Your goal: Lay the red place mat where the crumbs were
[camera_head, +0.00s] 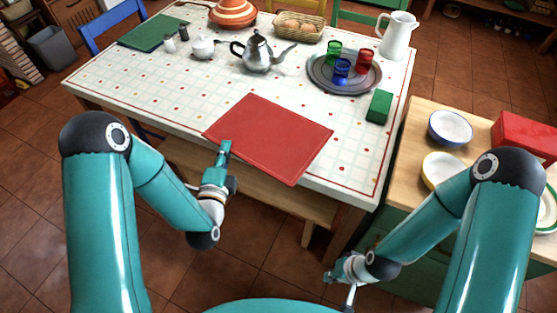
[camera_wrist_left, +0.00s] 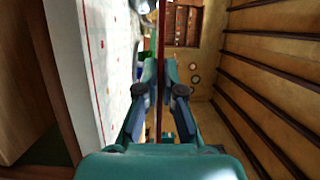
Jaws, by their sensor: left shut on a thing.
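The red place mat (camera_head: 272,137) is a flat rectangle over the front middle of the white patterned table (camera_head: 130,88). Its near corner reaches past the table's front edge. My left gripper (camera_head: 224,150) is shut on the mat's near left edge. In the left wrist view the mat shows edge-on as a thin red strip (camera_wrist_left: 161,35) between the fingers (camera_wrist_left: 160,75), with a gap between it and the tabletop. The mat hides the cloth under it, and no crumbs can be made out. My right gripper (camera_head: 349,270) is low, in front of the side counter, too small to read.
A green sponge-like block (camera_head: 379,107) lies right of the mat. Behind it are a round tray (camera_head: 318,84) with coloured glasses, a silver teapot (camera_head: 258,54) and a white jug (camera_head: 397,35). A green mat (camera_head: 153,32) lies back left. Bowls (camera_head: 450,128) stand on the side counter.

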